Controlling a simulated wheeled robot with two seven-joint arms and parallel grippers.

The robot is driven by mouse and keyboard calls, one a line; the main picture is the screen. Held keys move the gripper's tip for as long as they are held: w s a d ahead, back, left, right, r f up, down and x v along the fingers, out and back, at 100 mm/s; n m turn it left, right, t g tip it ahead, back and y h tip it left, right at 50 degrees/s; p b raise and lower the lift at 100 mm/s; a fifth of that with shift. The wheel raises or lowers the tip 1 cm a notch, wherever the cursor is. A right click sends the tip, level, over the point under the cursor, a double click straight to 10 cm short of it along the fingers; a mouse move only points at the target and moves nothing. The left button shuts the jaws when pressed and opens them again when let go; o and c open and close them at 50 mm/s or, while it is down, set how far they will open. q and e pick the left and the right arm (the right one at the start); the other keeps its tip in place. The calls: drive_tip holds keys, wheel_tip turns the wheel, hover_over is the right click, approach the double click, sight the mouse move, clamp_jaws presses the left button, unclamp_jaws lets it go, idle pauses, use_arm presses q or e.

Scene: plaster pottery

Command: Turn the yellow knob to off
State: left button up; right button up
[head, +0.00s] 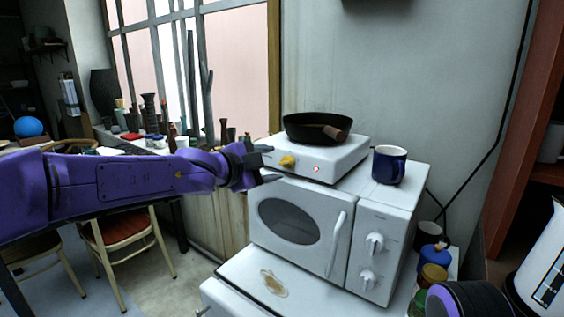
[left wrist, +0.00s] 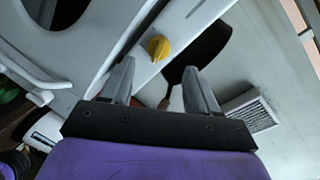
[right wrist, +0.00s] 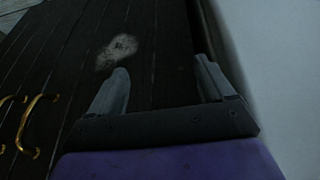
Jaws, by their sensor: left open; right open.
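The yellow knob (head: 287,161) is on the front face of a white hot plate (head: 340,166), near its left end. A small red light (head: 316,169) glows to the right of the knob. My left gripper (head: 271,163) is open and empty, just left of the knob in the head view. In the left wrist view the knob (left wrist: 158,47) lies ahead of the open fingers (left wrist: 160,82), nearer the left finger, with nothing between the fingertips. My right gripper (right wrist: 162,78) is open and empty over dark boards; it is not in the head view.
A black pan (head: 312,127) sits on the hot plate. The hot plate stands on a white microwave (head: 300,220), with a blue mug (head: 389,165) to its right. Jars (head: 433,274) stand at lower right, and a pottery table is behind my left arm.

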sight(284, 162)
use_arm(q)
drive_tip(key=p+x, duration=0.1)
drive_tip(key=x, duration=0.3)
drive_tip(key=shift+w+d+f, duration=0.15)
drive_tip(key=shift+w+d, duration=0.05)
drive_tip(key=shift+w, duration=0.15)
drive_tip(key=shift+w+d, duration=0.1)
drive_tip(key=shift+d, duration=0.1)
drive_tip(key=shift+c, duration=0.2)
drive_tip(key=shift+f, duration=0.1)
drive_tip(key=c, duration=1)
